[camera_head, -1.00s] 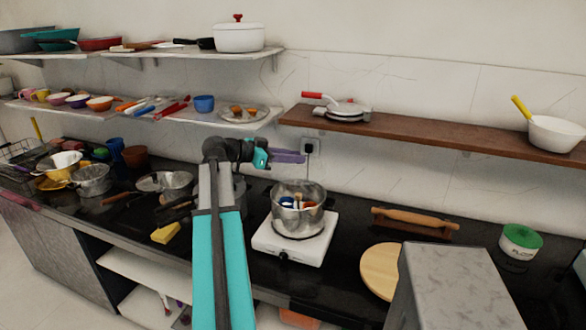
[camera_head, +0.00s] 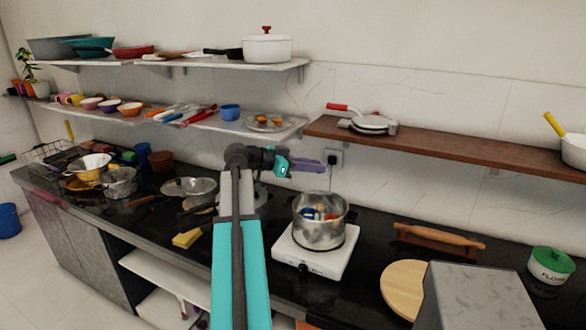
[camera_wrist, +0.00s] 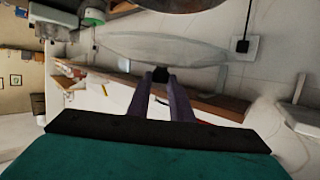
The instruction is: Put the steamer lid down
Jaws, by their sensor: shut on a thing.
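My gripper (camera_head: 318,166) reaches to the right above the counter, behind the steel pot. The wrist view shows my gripper's purple fingers (camera_wrist: 162,98) shut on the black knob (camera_wrist: 160,74) of the steamer lid. The lid (camera_wrist: 165,48) is a pale see-through disc seen nearly edge-on beyond the fingertips. It is held in the air; I cannot make it out in the head view. The open steel pot (camera_head: 320,222) stands on a white stove (camera_head: 314,262) with colourful things inside.
A wooden shelf (camera_head: 450,146) with a red-handled appliance (camera_head: 368,122) is at right. A round board (camera_head: 404,290), rolling pin (camera_head: 440,237) and flour tin (camera_head: 550,266) are on the counter. Dark counter shows behind the stove.

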